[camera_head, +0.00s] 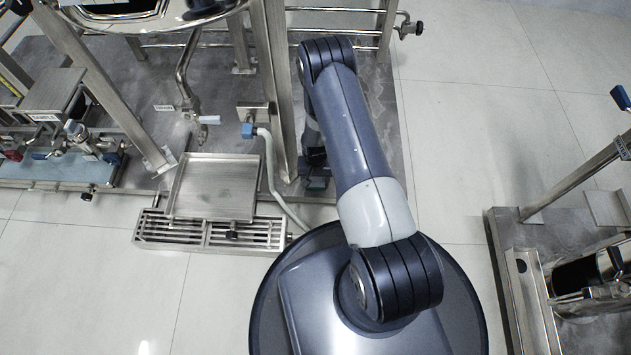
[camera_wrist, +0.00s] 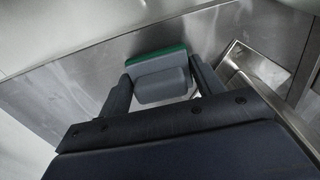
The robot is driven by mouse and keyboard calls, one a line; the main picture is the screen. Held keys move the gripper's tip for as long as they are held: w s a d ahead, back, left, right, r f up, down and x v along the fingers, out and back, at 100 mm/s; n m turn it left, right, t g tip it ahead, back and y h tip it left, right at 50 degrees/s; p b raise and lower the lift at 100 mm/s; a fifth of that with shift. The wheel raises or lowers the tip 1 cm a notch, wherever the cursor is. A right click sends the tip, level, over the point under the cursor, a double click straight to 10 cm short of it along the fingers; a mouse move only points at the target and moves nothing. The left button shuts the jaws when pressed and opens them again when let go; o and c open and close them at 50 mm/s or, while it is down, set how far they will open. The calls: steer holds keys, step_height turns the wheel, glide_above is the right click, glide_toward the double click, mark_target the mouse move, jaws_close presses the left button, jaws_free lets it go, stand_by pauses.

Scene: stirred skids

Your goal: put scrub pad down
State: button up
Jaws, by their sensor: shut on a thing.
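The scrub pad (camera_wrist: 157,64) is a grey block with a green strip along its far edge, and a lighter grey part faces the camera in the wrist view. My gripper (camera_wrist: 160,84) is shut on it, one dark finger at each side. In the head view my gripper (camera_head: 316,176) is low beside a steel skid post, mostly hidden by my own arm.
A square steel tray (camera_head: 212,190) stands left of my gripper above a slatted grate (camera_head: 170,232). A steel post (camera_head: 277,90) and a pale hose (camera_head: 270,175) are close by on the left. Another skid (camera_head: 515,290) stands at right, with open floor (camera_head: 450,150) between.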

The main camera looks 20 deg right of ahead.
steer(key=shift+f, duration=0.35)
steer(key=shift+f, duration=0.1)
steer(key=shift+f, duration=0.15)
steer(key=o, duration=1)
step_height(320, 180, up, 12)
steer(key=p, duration=0.5)
steer(key=shift+r, duration=0.25)
steer(key=shift+f, duration=0.1)
